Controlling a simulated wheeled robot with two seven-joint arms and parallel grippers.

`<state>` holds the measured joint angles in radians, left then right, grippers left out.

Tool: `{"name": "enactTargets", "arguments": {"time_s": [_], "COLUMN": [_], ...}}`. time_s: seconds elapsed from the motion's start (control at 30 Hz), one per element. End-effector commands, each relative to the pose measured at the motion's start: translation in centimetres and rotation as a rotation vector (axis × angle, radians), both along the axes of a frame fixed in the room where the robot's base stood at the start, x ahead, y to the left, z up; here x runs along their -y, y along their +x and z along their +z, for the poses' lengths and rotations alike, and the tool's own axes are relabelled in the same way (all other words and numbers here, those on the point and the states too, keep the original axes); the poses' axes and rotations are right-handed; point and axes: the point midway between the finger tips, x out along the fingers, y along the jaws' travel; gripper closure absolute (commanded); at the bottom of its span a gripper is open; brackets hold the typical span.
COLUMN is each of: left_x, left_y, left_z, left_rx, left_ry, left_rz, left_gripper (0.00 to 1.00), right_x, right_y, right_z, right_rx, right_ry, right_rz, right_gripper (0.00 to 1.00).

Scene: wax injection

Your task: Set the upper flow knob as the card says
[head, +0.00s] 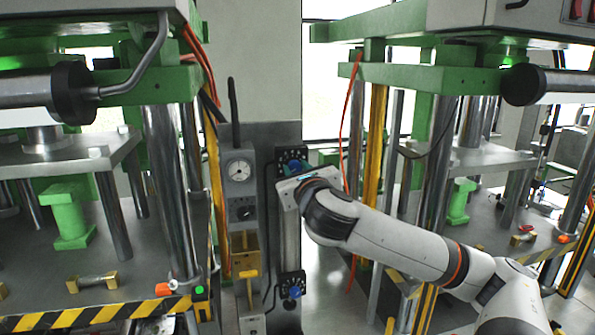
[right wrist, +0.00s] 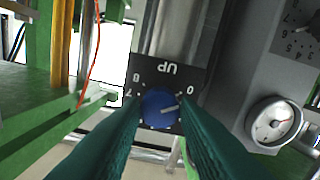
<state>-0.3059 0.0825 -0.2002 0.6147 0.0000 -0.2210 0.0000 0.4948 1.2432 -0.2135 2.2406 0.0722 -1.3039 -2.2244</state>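The upper flow knob (right wrist: 158,108) is a round blue knob on a black dial plate (right wrist: 167,72), which reads upside down in the right wrist view. Its white pointer mark lies to the right and slightly up, just below the 0. The 7 and 8 are at its left; other digits are hidden. My right gripper (right wrist: 159,99) has its two dark green fingers on either side of the knob, seemingly against it. In the head view my right gripper (head: 300,183) covers most of the knob. My left gripper is out of view. I make out no readable card.
The lower flow knob (head: 293,291) is blue, on the same column. A grey box with a round gauge (head: 239,170) and a dark knob (head: 243,213) stands close to the left. Green presses flank the column. A yellow-handled brass part (head: 247,274) is below the box.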

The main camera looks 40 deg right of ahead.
Motion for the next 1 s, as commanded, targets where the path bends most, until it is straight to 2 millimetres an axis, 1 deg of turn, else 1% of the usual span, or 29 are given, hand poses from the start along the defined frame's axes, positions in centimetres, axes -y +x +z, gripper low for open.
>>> {"name": "enactTargets", "arguments": {"time_s": [0.03,0.13,0.37,0.57,0.77,1.0], "left_x": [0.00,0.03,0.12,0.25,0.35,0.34], "left_y": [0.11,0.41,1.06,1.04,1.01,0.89], "left_z": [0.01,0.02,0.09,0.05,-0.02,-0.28], "left_rx": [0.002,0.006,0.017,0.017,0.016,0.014], "left_ry": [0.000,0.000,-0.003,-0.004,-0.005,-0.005], "left_rz": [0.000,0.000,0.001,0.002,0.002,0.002], "left_gripper": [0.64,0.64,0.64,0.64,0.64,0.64], "right_x": [0.02,0.02,0.04,0.07,0.09,0.10], "right_y": [0.00,0.01,0.02,0.02,0.02,0.01], "right_z": [-0.01,-0.02,-0.03,-0.06,-0.09,-0.13], "right_rx": [0.000,0.000,0.007,0.043,0.116,0.226], "right_ry": [0.000,0.000,0.014,0.082,0.214,0.413], "right_rz": [0.000,0.000,-0.001,-0.001,-0.001,-0.001], "right_gripper": [0.80,0.97,0.97,0.97,0.97,0.97]}}
